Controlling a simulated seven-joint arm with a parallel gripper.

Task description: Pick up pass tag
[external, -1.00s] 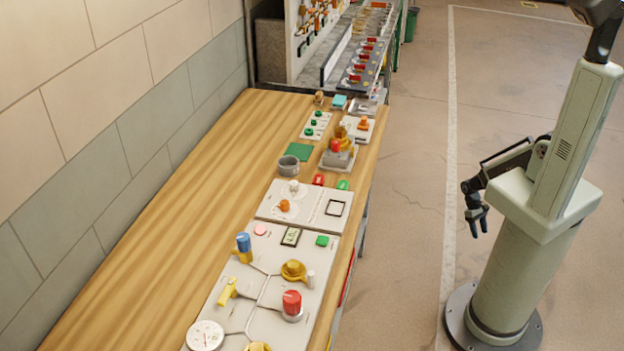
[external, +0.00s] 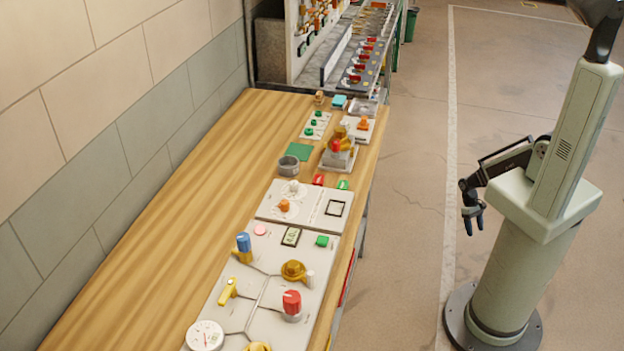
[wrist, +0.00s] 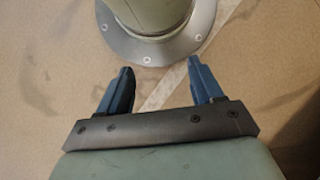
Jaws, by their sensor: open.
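A small green tag (external: 343,185) and a small red tag (external: 318,179) lie near the right edge of the wooden bench. The marks on them are too small to read, so I cannot be sure which is the pass tag; the green one looks likely. My gripper (external: 473,226) hangs over the floor, right of the bench and well apart from both tags. In the wrist view my gripper (wrist: 160,68) is open and empty, with bare floor between its blue fingers. No tag shows in the wrist view.
A white panel (external: 272,285) with valves and a gauge covers the bench's near right part. A pale board (external: 320,212) and a grey fixture with an orange valve (external: 339,155) stand close to the tags. A grey cup (external: 289,165) is left of them. The bench's left side is clear.

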